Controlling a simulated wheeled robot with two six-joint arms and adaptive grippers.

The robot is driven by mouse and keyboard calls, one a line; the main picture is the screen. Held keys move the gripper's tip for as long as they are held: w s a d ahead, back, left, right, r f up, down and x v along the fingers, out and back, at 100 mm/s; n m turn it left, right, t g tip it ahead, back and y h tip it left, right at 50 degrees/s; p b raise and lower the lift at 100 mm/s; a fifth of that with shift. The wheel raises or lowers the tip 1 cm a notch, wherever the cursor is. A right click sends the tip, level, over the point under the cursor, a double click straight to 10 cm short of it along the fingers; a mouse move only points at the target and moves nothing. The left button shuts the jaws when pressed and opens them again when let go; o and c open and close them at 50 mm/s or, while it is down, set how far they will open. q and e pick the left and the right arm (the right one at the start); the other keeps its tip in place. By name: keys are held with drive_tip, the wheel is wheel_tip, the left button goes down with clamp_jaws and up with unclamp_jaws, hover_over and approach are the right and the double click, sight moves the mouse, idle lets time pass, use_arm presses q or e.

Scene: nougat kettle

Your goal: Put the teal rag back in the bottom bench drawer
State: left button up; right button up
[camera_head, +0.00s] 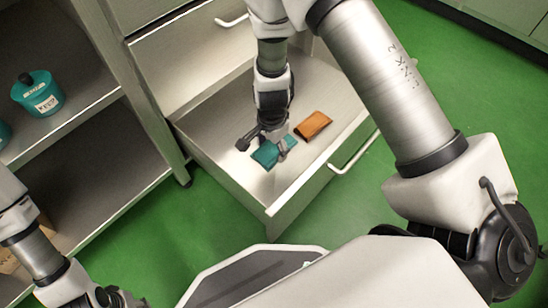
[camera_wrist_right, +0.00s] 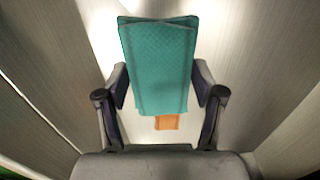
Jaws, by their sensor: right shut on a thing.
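The teal rag (camera_head: 266,155) is a folded cloth inside the open bottom drawer (camera_head: 231,174). My right gripper (camera_head: 277,143) reaches down into the drawer and is shut on the rag. In the right wrist view the teal rag (camera_wrist_right: 158,62) sits between the two fingers of my right gripper (camera_wrist_right: 160,92), over the drawer's grey floor. I cannot tell whether the rag touches the floor. My left arm shows at the lower left, but its gripper's fingers are not visible.
An orange-brown folded cloth (camera_head: 314,125) lies in the drawer just right of the rag; it also shows in the wrist view (camera_wrist_right: 167,122). The drawer has a front handle (camera_head: 355,153). A teal jar (camera_head: 38,94) stands on the left shelf. Green floor surrounds the bench.

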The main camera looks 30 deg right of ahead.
wheel_tip(320, 180, down, 10)
drive_tip(key=b, duration=0.6)
drive_tip(key=shift+r, duration=0.4)
drive_tip(key=shift+c, duration=0.5)
drive_tip(key=shift+f, duration=0.2)
drive_tip(key=o, duration=1.2)
drive_tip(key=shift+r, duration=0.1)
wheel_tip(320, 180, up, 12)
drive_tip(key=p, duration=0.9)
drive_tip(key=shift+r, duration=0.15)
